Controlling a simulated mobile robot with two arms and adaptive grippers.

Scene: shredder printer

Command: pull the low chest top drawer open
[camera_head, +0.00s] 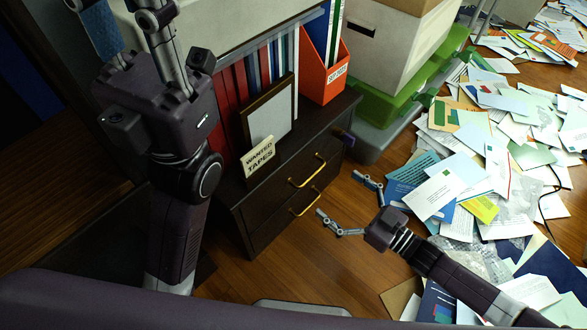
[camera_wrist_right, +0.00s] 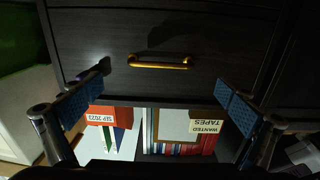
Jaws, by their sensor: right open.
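The low chest (camera_head: 240,215) is dark wood with two drawers, both flush with its front. The top drawer (camera_head: 278,190) has a gold bar handle (camera_head: 307,171); a similar handle (camera_head: 305,203) is on the lower drawer. My right gripper (camera_head: 339,195) is open and empty, in front of the chest and apart from the handles. In the right wrist view, which looks upside down, a gold handle (camera_wrist_right: 160,61) lies between the spread fingers (camera_wrist_right: 162,80), beyond their tips. My left gripper (camera_head: 120,15) is at the upper left, fingers apart, tips partly cut off by the frame.
On the chest stand a "WANTED TAPES" sign (camera_head: 258,156), a picture frame (camera_head: 270,115), binders (camera_head: 235,90) and an orange file holder (camera_head: 325,75). Green and grey bins (camera_head: 375,130) stand right of it. Scattered papers (camera_head: 480,160) cover the floor at right.

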